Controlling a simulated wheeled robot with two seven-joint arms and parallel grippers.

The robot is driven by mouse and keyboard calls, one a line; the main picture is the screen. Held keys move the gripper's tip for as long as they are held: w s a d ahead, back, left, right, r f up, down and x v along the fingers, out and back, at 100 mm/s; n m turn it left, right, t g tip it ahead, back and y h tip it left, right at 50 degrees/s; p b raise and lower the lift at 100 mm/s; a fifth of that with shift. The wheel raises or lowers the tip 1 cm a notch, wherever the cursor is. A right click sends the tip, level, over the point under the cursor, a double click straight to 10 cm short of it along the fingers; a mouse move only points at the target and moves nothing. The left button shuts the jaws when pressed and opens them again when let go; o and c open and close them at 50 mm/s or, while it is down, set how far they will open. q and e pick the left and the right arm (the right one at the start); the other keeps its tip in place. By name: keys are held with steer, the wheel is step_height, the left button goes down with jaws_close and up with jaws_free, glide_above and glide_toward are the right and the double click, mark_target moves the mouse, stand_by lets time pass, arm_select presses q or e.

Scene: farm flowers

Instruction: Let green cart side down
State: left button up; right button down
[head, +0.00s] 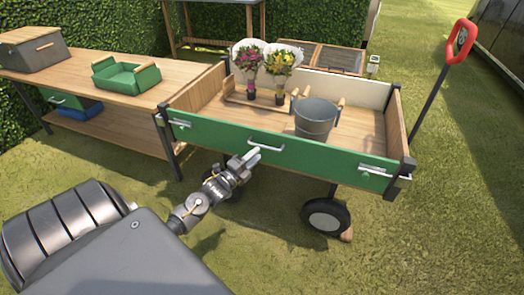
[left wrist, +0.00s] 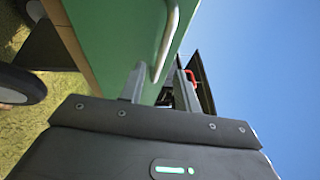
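The cart's green side (head: 330,160) stands upright along the near edge of the wooden cart. A pale bar handle (head: 266,146) is fixed at its middle, and silver latches show near its left end (head: 180,123) and right end (head: 376,172). My left gripper (head: 251,157) is at the handle, in front of the green side. In the left wrist view, the two fingers (left wrist: 158,86) are apart, with the lower end of the handle (left wrist: 166,42) appearing between them. Whether they touch it I cannot tell. My right gripper is not in view.
The cart holds a metal bucket (head: 315,118) and two bouquets (head: 265,70) in a wooden carrier. A wheel (head: 325,217) stands below the green side. A wooden table (head: 95,85) with a green tray (head: 126,75) is close at left.

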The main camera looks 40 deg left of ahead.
mark_target(266, 151)
arm_select(q)
steer(key=shift+w+d+r, duration=0.1)
steer(key=shift+w+r, duration=0.1)
steer(key=shift+w, duration=0.85)
steer(key=shift+w+d+r, duration=0.1)
steer(key=shift+w+r, duration=0.05)
steer(key=shift+w, duration=0.9)
jaws_close()
